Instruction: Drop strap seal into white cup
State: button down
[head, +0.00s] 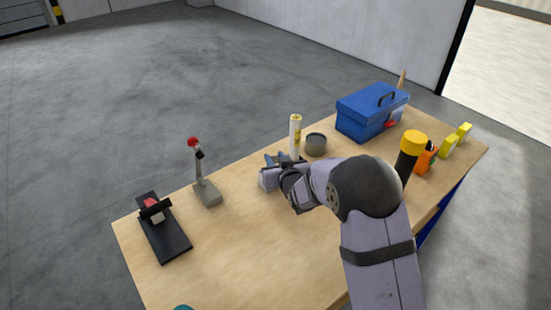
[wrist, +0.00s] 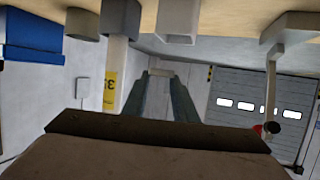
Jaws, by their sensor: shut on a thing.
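My gripper (head: 277,160) is over the middle of the table in the head view. In the wrist view, which is upside down, its two dark fingers (wrist: 160,80) reach forward and close on a small pale piece at their tips, which I take to be the strap seal (wrist: 161,70). The seal is too small to make out in the head view. A pale box-like cup, which I take to be the white cup (wrist: 178,22), stands on the table beyond the fingertips. In the head view the cup (head: 267,180) is partly hidden by my gripper.
A white and yellow tube (head: 295,135) and a grey can (head: 316,145) stand just behind my gripper. A blue toolbox (head: 370,110) is farther right. A lever with a red knob (head: 205,185) and a black plate (head: 163,230) are left. The table (head: 270,245) is clear at front.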

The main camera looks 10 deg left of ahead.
jog(key=c, duration=1.4)
grip_release()
jog(key=shift+o, duration=0.2)
jog(key=b+v, duration=0.2)
jog(key=v, duration=0.5)
jog(key=shift+b, duration=0.3)
jog(key=shift+s+d+r, duration=0.1)
jog(key=shift+d, duration=0.05)
jog(key=s+d+f+m+g+h, duration=0.1)
jog(key=s+d+f+g, duration=0.1)
jog(key=s+d, duration=0.3)
jog(key=s+d+f+m+g+h, duration=0.1)
jog(key=s+d+f+g+h, duration=0.1)
jog(key=s+d, duration=0.4)
jog(key=s+d+f+m+g+h, duration=0.1)
jog(key=s+d+f+g, duration=0.3)
jog(key=s+d, duration=0.2)
jog(key=shift+s+d+f+g+h, duration=0.1)
jog(key=shift+s+g+h, duration=0.1)
jog(key=shift+s, duration=0.3)
jog(key=shift+s+d+f+g+h, duration=0.1)
jog(key=shift+s+d+h, duration=0.1)
jog(key=shift+s, duration=0.3)
jog(key=s+d+m+g, duration=0.1)
jog(key=s+d+g, duration=0.2)
jog(key=s, duration=1)
jog(key=shift+s+d+f+m+g, duration=0.2)
jog(key=shift+s+f+m+g, duration=0.15)
jog(key=shift+g, duration=0.35)
